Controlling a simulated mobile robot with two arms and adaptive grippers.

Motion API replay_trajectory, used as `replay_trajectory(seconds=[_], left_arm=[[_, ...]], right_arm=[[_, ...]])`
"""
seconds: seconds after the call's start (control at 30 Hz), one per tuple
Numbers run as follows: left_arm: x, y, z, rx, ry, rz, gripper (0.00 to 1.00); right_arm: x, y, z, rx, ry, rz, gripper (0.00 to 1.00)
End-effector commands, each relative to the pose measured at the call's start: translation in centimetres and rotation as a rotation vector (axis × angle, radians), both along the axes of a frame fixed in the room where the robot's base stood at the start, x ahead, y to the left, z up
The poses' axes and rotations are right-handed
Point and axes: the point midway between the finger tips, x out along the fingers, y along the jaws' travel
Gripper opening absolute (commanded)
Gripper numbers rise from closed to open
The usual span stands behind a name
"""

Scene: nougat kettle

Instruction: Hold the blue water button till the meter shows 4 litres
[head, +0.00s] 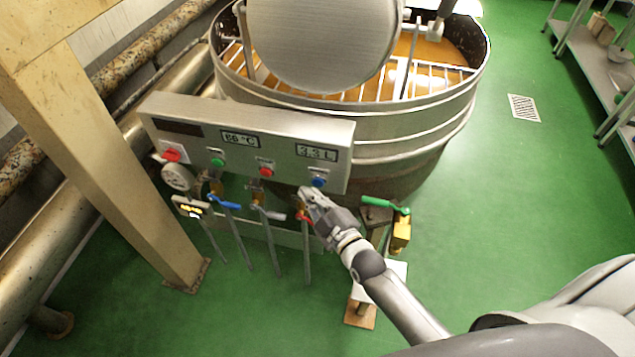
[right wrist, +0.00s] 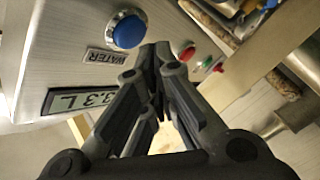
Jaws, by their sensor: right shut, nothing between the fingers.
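The blue water button (head: 319,182) sits at the right end of the steel control panel (head: 180,110), below the meter (head: 317,153), which reads 3.3 L. In the right wrist view the blue button (right wrist: 127,30) shows whole above its WATER label, and the meter (right wrist: 82,100) appears upside down. My right gripper (head: 305,192) is shut and empty, its fingertips just below and left of the button. In the right wrist view the fingertips (right wrist: 156,50) appear beside the button, not covering it; no contact shows. My left gripper is not in view.
A red button (head: 266,171), a green button (head: 218,162) and a red switch (head: 171,153) are on the same panel. Valve levers and pipes hang below it. The big kettle (head: 430,125) stands behind. Green floor (head: 500,200) is free at right.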

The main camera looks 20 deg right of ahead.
Motion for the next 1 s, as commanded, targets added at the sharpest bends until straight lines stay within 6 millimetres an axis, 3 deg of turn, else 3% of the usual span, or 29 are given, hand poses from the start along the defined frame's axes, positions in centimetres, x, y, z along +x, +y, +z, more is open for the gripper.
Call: replay_trajectory(seconds=[0.43, 1.0], left_arm=[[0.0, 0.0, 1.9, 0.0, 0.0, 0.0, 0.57], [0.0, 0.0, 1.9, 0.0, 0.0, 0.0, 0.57]], right_arm=[[-3.5, 2.4, 0.1, 0.002, 0.002, 0.0, 0.0], [-3.9, 2.6, 0.0, 0.0, 0.0, 0.0, 0.0]])
